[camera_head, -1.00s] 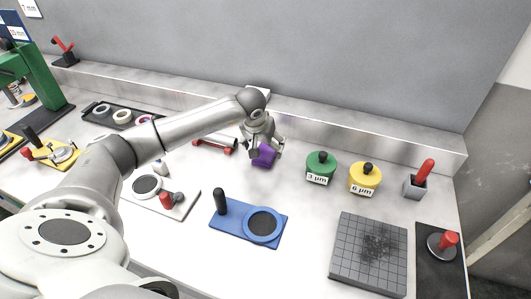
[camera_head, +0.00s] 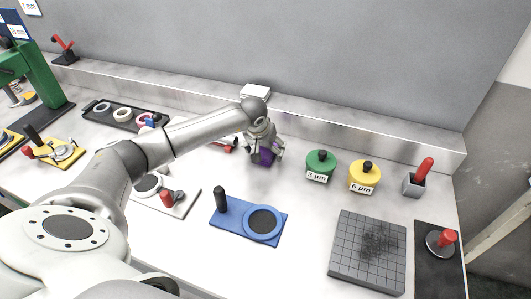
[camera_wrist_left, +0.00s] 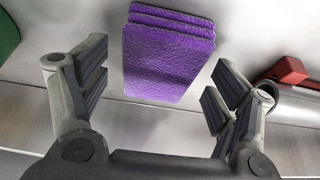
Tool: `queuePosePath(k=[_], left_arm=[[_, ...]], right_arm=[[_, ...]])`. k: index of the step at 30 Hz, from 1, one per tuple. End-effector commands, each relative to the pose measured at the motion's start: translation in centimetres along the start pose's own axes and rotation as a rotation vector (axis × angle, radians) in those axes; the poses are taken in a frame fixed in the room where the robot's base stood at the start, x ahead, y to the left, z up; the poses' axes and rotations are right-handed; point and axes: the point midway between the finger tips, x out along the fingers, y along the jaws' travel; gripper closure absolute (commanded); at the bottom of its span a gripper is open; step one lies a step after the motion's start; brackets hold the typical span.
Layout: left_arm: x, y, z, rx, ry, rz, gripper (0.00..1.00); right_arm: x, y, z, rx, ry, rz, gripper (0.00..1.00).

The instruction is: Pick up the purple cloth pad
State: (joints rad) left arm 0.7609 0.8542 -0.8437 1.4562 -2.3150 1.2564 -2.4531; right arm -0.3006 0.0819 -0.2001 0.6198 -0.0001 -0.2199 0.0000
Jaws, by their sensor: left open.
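The purple cloth pad (camera_head: 263,158) lies on the bench behind the blue plate, partly hidden by my left gripper (camera_head: 264,150) in the head view. In the left wrist view the purple pad (camera_wrist_left: 168,55) looks like a stack of textured layers. It sits between and a little beyond the open fingers of my left gripper (camera_wrist_left: 160,95). Neither finger appears to touch it; there is a gap on both sides. My right gripper is not in view.
Green (camera_head: 320,163) and yellow (camera_head: 364,176) labelled pots stand to the right of the pad. A red-ended silver cylinder (camera_wrist_left: 295,85) lies close beside the gripper. The blue plate (camera_head: 240,228) is in front, and a raised ledge (camera_head: 350,135) runs behind.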

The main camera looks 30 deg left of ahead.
Motion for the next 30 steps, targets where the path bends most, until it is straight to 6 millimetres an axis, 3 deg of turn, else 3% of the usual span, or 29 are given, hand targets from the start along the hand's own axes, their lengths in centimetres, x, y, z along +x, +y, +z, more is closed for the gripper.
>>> queuePosePath(k=[16,26,30], left_arm=[[0.24,0.01,0.12,0.0,0.0,0.0,0.17],[0.24,-0.01,0.12,0.0,0.0,0.0,0.59],[0.24,-0.01,0.11,0.0,0.0,0.0,0.63]], right_arm=[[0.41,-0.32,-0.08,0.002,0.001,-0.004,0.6],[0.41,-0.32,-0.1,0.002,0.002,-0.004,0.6],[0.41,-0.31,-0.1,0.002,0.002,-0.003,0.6]])
